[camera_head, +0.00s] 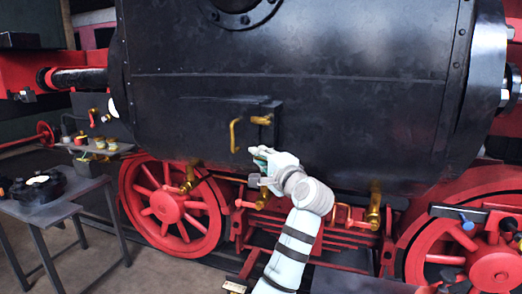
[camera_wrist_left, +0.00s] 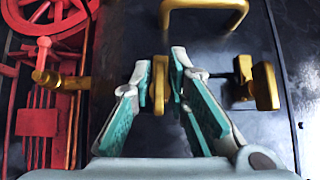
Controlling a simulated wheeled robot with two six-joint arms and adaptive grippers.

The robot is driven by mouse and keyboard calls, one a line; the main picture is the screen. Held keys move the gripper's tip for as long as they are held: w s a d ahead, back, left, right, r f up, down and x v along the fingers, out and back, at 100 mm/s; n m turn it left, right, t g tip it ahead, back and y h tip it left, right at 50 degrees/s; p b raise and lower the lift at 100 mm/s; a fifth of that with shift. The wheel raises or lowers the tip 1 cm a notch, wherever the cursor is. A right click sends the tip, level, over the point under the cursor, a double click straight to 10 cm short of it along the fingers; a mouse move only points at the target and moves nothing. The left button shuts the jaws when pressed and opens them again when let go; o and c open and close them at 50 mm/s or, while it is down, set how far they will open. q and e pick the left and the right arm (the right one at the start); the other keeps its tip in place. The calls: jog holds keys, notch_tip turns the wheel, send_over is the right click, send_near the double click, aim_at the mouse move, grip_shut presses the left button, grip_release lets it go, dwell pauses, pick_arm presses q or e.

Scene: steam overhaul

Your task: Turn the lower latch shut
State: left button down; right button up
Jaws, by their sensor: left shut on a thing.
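A small black door panel (camera_head: 252,145) sits on the side of the black boiler, with a brass handle (camera_head: 234,135) on it. The upper brass latch (camera_head: 262,120) lies across the panel's top edge; it also shows in the left wrist view (camera_wrist_left: 265,86), right of my fingers. My left gripper (camera_head: 258,153) is at the panel's lower edge and hides the lower latch in the head view. In the left wrist view my gripper (camera_wrist_left: 168,80) is shut on the brass lower latch (camera_wrist_left: 159,85), which shows between the teal finger pads. My right gripper is not in view.
Below the boiler are a red wheel (camera_head: 168,205), brass valves (camera_head: 374,208) and red pipework close under my left arm. A dark table (camera_head: 60,205) with parts stands at left. The boiler side (camera_head: 350,110) right of the panel is clear.

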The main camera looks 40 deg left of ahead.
pick_arm(q)
jog(key=shift+f, duration=0.1)
dwell(0.4)
jog(key=c, duration=1.8)
grip_release()
jog(key=shift+o, duration=0.2)
jog(key=v, duration=1.2)
jog(key=shift+r, duration=0.25)
jog(key=shift+w, duration=0.1)
jog(key=shift+n, duration=0.3)
